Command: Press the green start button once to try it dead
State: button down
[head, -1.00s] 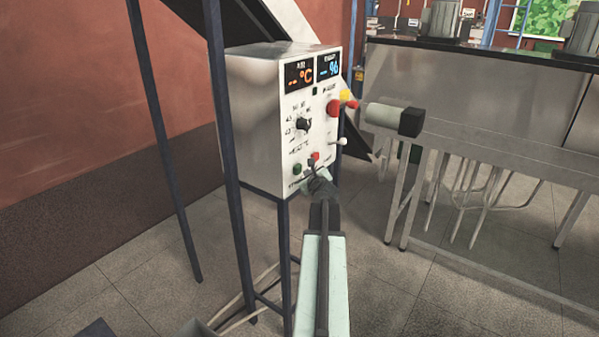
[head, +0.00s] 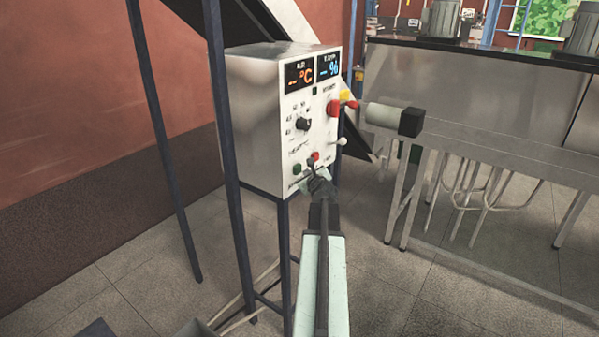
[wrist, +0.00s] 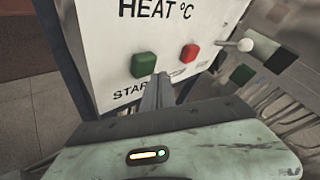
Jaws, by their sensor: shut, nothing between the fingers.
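The green start button (head: 297,169) is low on the left of the white control panel's front. In the wrist view the green button (wrist: 144,65) shows above the word START, with the red button (wrist: 192,54) to its right. My gripper (wrist: 161,80) is shut and empty. Its tips overlap the lower right edge of the green button in the wrist view; whether they touch it I cannot tell. In the head view my gripper (head: 312,163) is in front of the panel's lower part, between the green button and the red button (head: 315,156).
The control box (head: 265,110) stands on dark legs and carries a knob (head: 303,124), two displays, a large red button (head: 333,107) and a white-knobbed lever (head: 341,142). A grey cylinder with a black end (head: 395,118) juts out at right. Steel benches stand beyond.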

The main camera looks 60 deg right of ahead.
jog(key=shift+w, duration=0.35)
jog(key=shift+w, duration=0.5)
dwell(0.7)
jog(key=shift+s, duration=0.95)
jog(key=s, duration=0.5)
dwell(1.0)
